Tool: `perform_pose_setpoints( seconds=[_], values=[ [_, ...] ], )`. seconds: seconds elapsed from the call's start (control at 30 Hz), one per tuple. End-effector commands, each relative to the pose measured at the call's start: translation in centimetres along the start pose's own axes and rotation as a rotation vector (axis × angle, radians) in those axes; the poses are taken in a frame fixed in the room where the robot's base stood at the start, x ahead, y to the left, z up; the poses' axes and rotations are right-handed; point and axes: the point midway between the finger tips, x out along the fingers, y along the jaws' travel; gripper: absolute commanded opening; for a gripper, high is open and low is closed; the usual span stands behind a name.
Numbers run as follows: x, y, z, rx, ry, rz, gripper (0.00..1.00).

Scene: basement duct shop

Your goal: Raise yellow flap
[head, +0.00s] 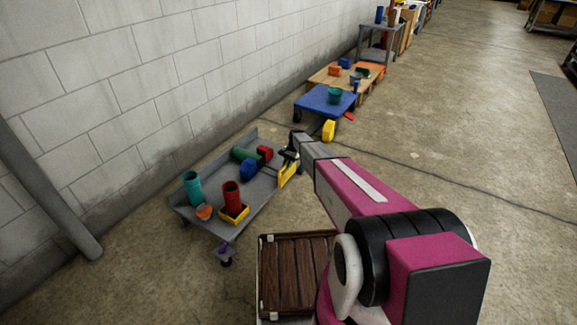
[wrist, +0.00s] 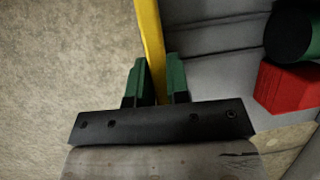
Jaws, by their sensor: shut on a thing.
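The yellow flap (head: 288,172) is a narrow yellow panel at the right edge of the grey cart (head: 262,190). In the wrist view the flap (wrist: 151,45) is a thin upright strip running from the top edge down between my fingers. My gripper (wrist: 155,80) has green fingertips, one on each side of the strip, and is shut on it. In the head view my gripper (head: 290,155) is at the flap's far end and partly hidden by my arm.
The cart holds a teal cylinder (head: 192,188), a red cylinder (head: 231,196), a blue block (head: 248,169), a red block (head: 265,152) and a green cylinder (head: 244,155). A blue cart (head: 312,99) stands beyond. A block wall (head: 120,90) runs along the left. Floor right is open.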

Motion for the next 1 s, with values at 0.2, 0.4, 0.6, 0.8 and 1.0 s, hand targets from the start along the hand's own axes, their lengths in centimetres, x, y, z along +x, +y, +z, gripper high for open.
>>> perform_pose_setpoints(
  seconds=[0.2,0.4,0.6,0.8,1.0],
  values=[
    [0.1,-0.4,0.0,-0.001,0.001,-0.008,0.00],
    [0.1,-0.4,0.0,-0.001,0.001,-0.008,0.29],
    [0.1,-0.3,0.0,-0.001,0.000,-0.006,0.40],
    [-0.2,-0.2,0.0,-0.001,0.000,-0.004,0.40],
    [-1.8,-0.1,0.0,-0.001,0.001,-0.005,0.40]
  ],
)
